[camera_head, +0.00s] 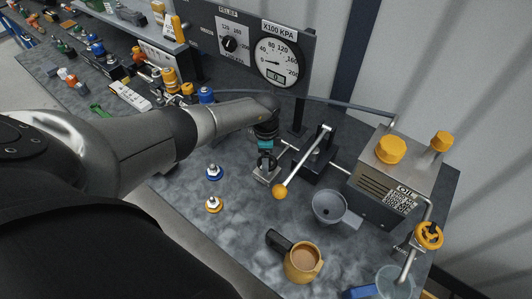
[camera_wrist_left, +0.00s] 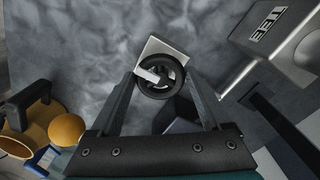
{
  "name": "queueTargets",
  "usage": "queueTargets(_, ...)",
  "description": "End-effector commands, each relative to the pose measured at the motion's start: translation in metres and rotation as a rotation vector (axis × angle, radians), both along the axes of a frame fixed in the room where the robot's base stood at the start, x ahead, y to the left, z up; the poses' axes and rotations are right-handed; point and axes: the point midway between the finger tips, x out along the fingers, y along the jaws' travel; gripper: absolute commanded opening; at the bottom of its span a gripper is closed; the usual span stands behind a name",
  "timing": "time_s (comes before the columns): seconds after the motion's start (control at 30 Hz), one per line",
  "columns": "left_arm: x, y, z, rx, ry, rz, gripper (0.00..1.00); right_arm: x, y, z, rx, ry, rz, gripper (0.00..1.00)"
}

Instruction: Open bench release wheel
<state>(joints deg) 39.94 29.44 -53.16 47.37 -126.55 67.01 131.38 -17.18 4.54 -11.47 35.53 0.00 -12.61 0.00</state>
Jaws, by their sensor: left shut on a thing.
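The release wheel is a small black spoked handwheel (camera_wrist_left: 161,76) on a pale metal block (camera_head: 266,175). In the left wrist view the wheel sits between the two fingertips, with the block (camera_wrist_left: 158,45) just beyond it. My left gripper (camera_head: 265,157) reaches down over the wheel from above and is shut on it. In the head view the gripper and arm partly hide the wheel. My right gripper is not in view.
A pump lever with an orange ball (camera_head: 279,192) stands close to the right of my left gripper. A pressure gauge (camera_head: 279,55) stands behind.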

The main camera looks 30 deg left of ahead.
Motion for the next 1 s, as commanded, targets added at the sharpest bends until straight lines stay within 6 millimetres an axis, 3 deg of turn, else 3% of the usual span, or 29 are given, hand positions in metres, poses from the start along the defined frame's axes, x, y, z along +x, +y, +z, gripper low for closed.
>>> queueTargets(0.17, 0.002, 0.001, 0.002, 0.0, -0.004, 0.007, 0.25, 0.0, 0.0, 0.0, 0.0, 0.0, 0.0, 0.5)
queueTargets(0.2, 0.002, 0.001, 0.002, 0.0, -0.004, 0.007, 0.85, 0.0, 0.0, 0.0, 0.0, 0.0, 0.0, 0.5)
queueTargets(0.33, 0.001, 0.001, 0.001, 0.0, -0.002, 0.005, 1.0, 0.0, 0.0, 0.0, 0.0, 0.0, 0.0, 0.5)
queueTargets(0.67, 0.001, 0.0, 0.004, 0.0, -0.001, 0.001, 1.0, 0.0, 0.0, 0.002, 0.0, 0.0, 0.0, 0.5)
queueTargets(1.0, 0.001, 0.001, 0.052, 0.0, -0.004, 0.0, 1.0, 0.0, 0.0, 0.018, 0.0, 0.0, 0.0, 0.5)
